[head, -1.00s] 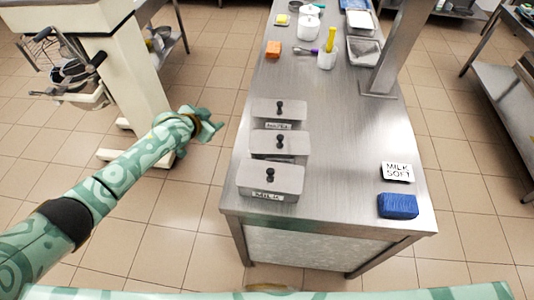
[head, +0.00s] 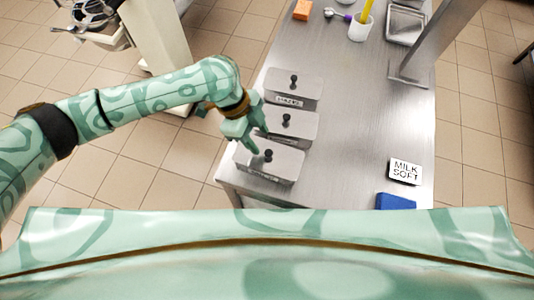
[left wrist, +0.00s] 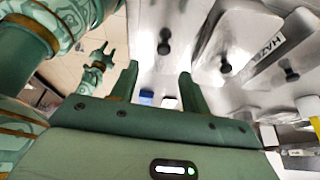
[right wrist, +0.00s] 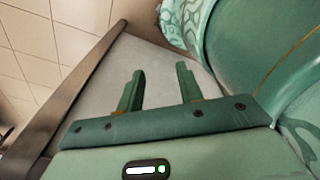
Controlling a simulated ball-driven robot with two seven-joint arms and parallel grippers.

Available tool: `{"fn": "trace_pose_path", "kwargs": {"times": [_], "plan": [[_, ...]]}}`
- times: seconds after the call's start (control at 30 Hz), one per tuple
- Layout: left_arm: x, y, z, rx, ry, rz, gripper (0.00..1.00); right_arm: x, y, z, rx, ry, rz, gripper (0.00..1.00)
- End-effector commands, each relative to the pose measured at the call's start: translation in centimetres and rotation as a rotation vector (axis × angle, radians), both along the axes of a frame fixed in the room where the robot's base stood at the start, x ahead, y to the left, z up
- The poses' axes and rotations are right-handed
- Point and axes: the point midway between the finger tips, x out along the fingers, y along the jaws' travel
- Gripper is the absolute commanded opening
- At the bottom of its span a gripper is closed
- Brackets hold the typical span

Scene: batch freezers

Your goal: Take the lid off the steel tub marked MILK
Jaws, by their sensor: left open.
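The nearest of three lidded steel tubs (head: 270,163) stands at the table's near left corner; its lid is on, with a black knob (head: 268,154). Its front label, which reads MILK in the earlier head view, is not legible now. My left gripper (head: 257,142) is open and empty beside and above that tub's back left part, apart from the knob as far as I can tell. In the left wrist view the fingers (left wrist: 159,72) are spread, with lid knobs beyond them. My right gripper (right wrist: 160,72) is open and empty; it is outside the head view.
Two more lidded tubs (head: 288,123) (head: 291,88) stand in a row behind. A MILK SOFT card (head: 405,170) and a blue block (head: 396,201) lie at the right. A steel post (head: 430,45) rises at the back right. The middle of the table is clear.

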Motion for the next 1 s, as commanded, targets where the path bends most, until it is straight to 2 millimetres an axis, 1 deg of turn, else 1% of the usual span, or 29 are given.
{"fn": "trace_pose_path", "kwargs": {"times": [0.03, 0.1, 0.23, 0.3, 0.4, 0.5, 0.6, 0.8, 0.83, 0.87, 0.9, 0.97, 1.0], "plan": [[-0.1, -0.3, -0.8, -0.001, 0.0, 0.0, 0.46, 0.8, -0.4, -0.1, -0.004, -0.012, 0.0, 0.36], [-0.2, -0.6, -1.4, -0.001, 0.0, 0.0, 0.46, 1.6, -1.1, -0.1, -0.013, -0.023, -0.001, 0.36], [-0.2, -0.8, -2.3, 0.0, -0.001, 0.001, 0.46, 1.7, -2.3, -0.2, -0.028, -0.025, -0.003, 0.36], [-0.1, -0.9, -3.3, -0.001, 0.001, 0.003, 0.46, 1.6, -2.5, -0.3, -0.031, -0.023, -0.004, 0.36], [0.0, -1.1, -5.1, -0.001, 0.001, 0.003, 0.46, 1.2, -2.4, -0.5, -0.03, -0.017, -0.004, 0.36], [-0.1, -1.6, -6.4, -0.001, 0.0, 0.002, 0.46, 0.8, -2.0, -0.7, -0.025, -0.013, -0.005, 0.36], [-0.2, -1.8, -7.0, -0.001, -0.002, 0.001, 0.46, 0.7, -1.4, -0.7, -0.018, -0.011, -0.005, 0.36], [-0.2, -1.8, -7.0, 0.0, -0.003, 0.001, 0.46, 0.7, -0.8, -0.7, -0.01, -0.01, -0.004, 0.36], [-0.2, -1.8, -7.0, 0.0, -0.003, 0.001, 0.41, 0.7, -0.8, -0.7, -0.01, -0.01, -0.004, 0.36], [-0.2, -1.8, -7.0, 0.0, -0.003, 0.001, 0.32, 0.7, -0.8, -0.7, -0.01, -0.01, -0.003, 0.36], [-0.2, -1.8, -7.0, 0.0, -0.003, 0.001, 0.21, 0.7, -0.8, -0.7, -0.01, -0.01, -0.003, 0.36], [-0.2, -1.8, -7.0, 0.0, -0.003, 0.001, 0.04, 0.7, -0.8, -0.7, -0.01, -0.01, -0.003, 0.36], [-0.2, -1.8, -7.0, -0.001, -0.003, 0.001, 0.0, 0.7, -0.8, -0.7, -0.01, -0.01, -0.003, 0.36]]}}
